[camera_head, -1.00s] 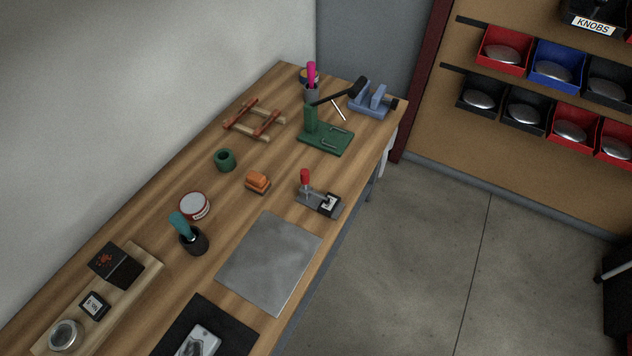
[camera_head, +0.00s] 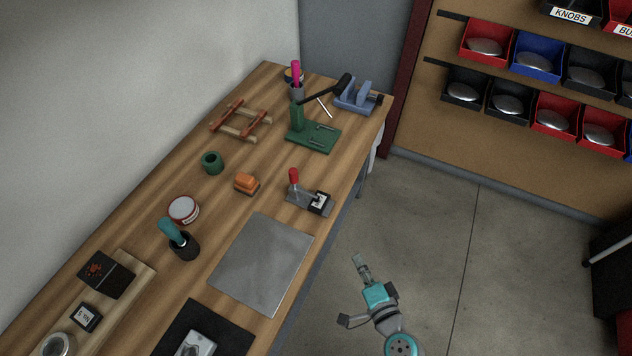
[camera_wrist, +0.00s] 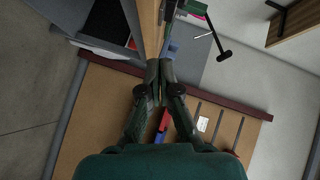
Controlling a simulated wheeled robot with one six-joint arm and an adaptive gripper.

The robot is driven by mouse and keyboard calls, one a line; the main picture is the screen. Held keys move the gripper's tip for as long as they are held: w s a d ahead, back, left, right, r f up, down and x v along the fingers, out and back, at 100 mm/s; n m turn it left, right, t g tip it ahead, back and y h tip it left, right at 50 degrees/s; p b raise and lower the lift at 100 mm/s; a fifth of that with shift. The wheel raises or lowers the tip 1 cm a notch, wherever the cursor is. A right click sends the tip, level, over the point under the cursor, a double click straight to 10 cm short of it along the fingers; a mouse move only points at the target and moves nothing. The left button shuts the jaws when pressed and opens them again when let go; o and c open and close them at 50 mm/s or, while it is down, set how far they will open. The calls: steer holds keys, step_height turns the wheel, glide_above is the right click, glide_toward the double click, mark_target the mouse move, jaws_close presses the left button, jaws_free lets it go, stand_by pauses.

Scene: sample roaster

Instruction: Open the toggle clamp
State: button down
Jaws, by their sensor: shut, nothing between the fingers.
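The toggle clamp (camera_head: 306,201) sits on the wooden bench near its right edge, in the head view. It has a grey metal base and an upright lever with a red grip (camera_head: 293,176). A small black block with a white label (camera_head: 319,202) is at the right end of its base. My gripper (camera_head: 360,260) is out over the floor, to the right of the bench and nearer than the clamp. It is shut and empty, apart from the clamp. The wrist view shows my gripper's fingers (camera_wrist: 160,68) together; I cannot make out the clamp there.
A bare metal plate (camera_head: 262,262) lies in front of the clamp. An orange block (camera_head: 246,183) is to its left, and a green stand with a black lever (camera_head: 313,135) is behind it. The floor (camera_head: 440,240) right of the bench is open.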

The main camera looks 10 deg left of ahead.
steer(key=w+a+r+m+y, duration=0.1)
steer(key=w+a+r+y, duration=0.3)
steer(key=w, duration=0.6)
step_height(320, 180, up, 2)
steer(key=shift+w+a+r, duration=0.1)
steer(key=shift+w+a, duration=0.1)
steer(key=shift+a, duration=0.75)
steer(key=x, duration=1)
steer(key=shift+r, duration=0.15)
steer(key=a, duration=0.3)
steer(key=shift+w, duration=0.25)
steer(key=shift+a, duration=0.5)
